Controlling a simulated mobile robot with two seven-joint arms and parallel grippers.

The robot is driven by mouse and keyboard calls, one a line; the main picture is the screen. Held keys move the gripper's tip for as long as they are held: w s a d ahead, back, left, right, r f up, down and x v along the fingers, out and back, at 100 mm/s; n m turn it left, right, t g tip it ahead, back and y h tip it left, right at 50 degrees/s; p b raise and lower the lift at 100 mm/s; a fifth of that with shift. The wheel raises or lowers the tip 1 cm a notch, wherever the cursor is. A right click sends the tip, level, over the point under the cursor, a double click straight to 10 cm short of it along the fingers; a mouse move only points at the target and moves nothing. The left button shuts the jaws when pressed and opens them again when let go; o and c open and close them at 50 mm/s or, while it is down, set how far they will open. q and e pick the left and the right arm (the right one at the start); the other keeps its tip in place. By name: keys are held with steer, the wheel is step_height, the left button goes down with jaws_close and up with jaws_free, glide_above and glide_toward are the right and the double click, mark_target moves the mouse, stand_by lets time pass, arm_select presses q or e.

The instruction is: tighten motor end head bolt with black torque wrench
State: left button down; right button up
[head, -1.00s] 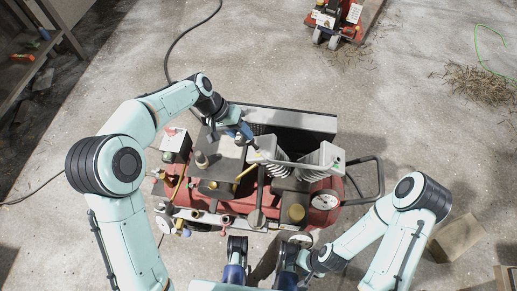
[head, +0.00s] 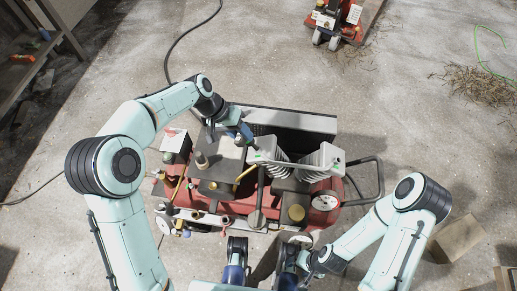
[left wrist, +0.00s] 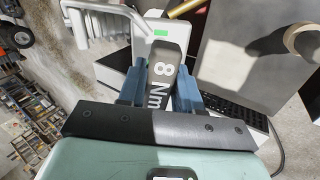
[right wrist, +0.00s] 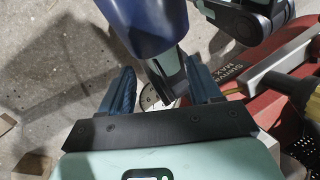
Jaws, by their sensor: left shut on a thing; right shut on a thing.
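My left gripper (head: 244,136) is shut on the dark handle of the torque wrench (left wrist: 164,76), marked "8 Nm" in the left wrist view. It holds the wrench above the compressor, beside the nearer white finned cylinder head (head: 268,150). The wrench points toward a white block with a small green mark (left wrist: 160,32). The bolt and the wrench's contact with it cannot be made out. A second finned head (head: 322,158) stands to the right. My right gripper (right wrist: 163,84) is low in front of the compressor, its fingers around something I cannot identify.
The compressor's red tank (head: 232,208) carries a gauge (head: 325,200), hoses and fittings. A dark tubular handle (head: 381,180) sticks out at its right. A wooden block (head: 457,238) lies at the right. A red machine (head: 336,22) stands at the back. Concrete floor behind the compressor is mostly clear.

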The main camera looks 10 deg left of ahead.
arm_select(q)
steer(key=shift+f, duration=0.1)
arm_select(e)
steer(key=shift+s+f, duration=0.25)
steer(key=shift+f, duration=0.9)
arm_select(q)
steer(key=shift+p+v, duration=1.2)
steer(key=shift+v, duration=0.3)
arm_select(e)
steer(key=shift+w+r, duration=0.1)
steer(key=shift+r, duration=1.1)
steer(key=shift+r, duration=0.2)
arm_select(q)
steer(key=p+v, duration=0.3)
steer(key=v, duration=0.1)
arm_select(e)
steer(key=r, duration=0.3)
steer(key=shift+w+a, duration=0.1)
steer(key=shift+w, duration=0.2)
arm_select(q)
steer(key=n+p, duration=0.5)
steer(key=n, duration=0.1)
arm_select(e)
steer(key=r, duration=0.1)
steer(key=w+r, duration=0.1)
steer(key=r, duration=0.3)
steer(key=shift+w+r, duration=0.2)
steer(key=shift+w, duration=0.05)
